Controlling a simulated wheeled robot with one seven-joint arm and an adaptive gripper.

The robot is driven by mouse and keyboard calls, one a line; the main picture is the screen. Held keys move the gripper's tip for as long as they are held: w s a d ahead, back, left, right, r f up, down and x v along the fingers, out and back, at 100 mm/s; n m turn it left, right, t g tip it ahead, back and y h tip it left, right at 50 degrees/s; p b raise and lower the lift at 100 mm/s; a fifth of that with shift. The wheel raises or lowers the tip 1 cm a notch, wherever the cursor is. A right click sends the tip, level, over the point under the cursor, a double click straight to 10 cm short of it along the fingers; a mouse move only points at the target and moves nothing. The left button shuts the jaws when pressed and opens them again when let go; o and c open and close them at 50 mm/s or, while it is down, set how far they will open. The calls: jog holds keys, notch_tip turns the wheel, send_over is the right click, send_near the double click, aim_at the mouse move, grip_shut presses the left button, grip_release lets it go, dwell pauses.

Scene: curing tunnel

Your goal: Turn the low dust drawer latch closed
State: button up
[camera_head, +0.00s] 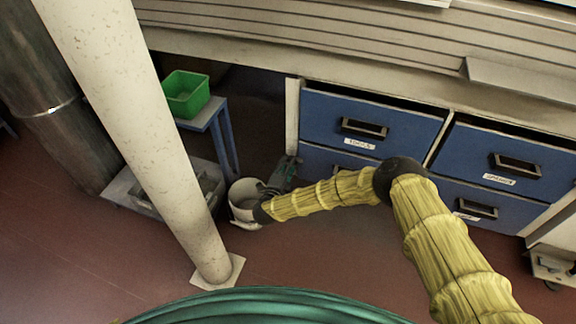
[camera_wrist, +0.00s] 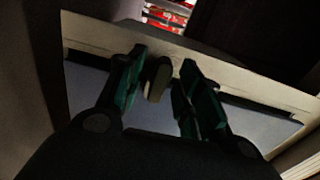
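In the wrist view, a small pale, upright latch lever (camera_wrist: 157,78) stands at the cream front edge (camera_wrist: 90,38) of the dust drawer, whose blue-grey panel (camera_wrist: 85,88) shows below. My gripper (camera_wrist: 164,64) is open, with teal-padded fingers on either side of the lever. The lever is nearer the left finger; whether they touch I cannot tell. In the head view, my gripper (camera_head: 287,171) is low beside the blue drawer cabinet, at the end of my yellow-sleeved arm. The latch cannot be made out there.
Blue drawers (camera_head: 370,125) with black handles fill the right side. A pale post (camera_head: 150,130) stands at left. Behind it is a blue-legged stand (camera_head: 222,135) with a green bin (camera_head: 186,94). Red floor (camera_head: 90,250) is open at front left.

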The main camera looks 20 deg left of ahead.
jog(key=s, duration=1.2)
jog(key=shift+a, duration=0.2)
jog(key=s+d+f+n+g+y, duration=0.2)
jog(key=s+d+f+n+g, duration=0.1)
jog(key=s+d+n, duration=0.3)
jog(key=s+d+f+n+g+y, duration=0.1)
jog(key=s+d+f+n+g, duration=0.25)
jog(key=d, duration=0.45)
jog(key=s+d+f+n+g+y, duration=0.2)
jog(key=s+d+f+n+g, duration=0.25)
jog(key=d, duration=0.25)
jog(key=s+d+r+n+g+h, duration=0.2)
jog(key=s+d+r+g, duration=0.2)
jog(key=s+d, duration=0.8)
jog(key=s+d+r+n+g+h, duration=0.2)
jog(key=s+d+r+g, duration=0.15)
jog(key=s+d, duration=0.85)
notch_tip(320, 180, up, 34)
jog(key=w+d+p, duration=0.1)
jog(key=w+p, duration=0.1)
jog(key=p, duration=3.1)
jog(key=shift+d, duration=0.25)
jog(key=shift+t, duration=0.25)
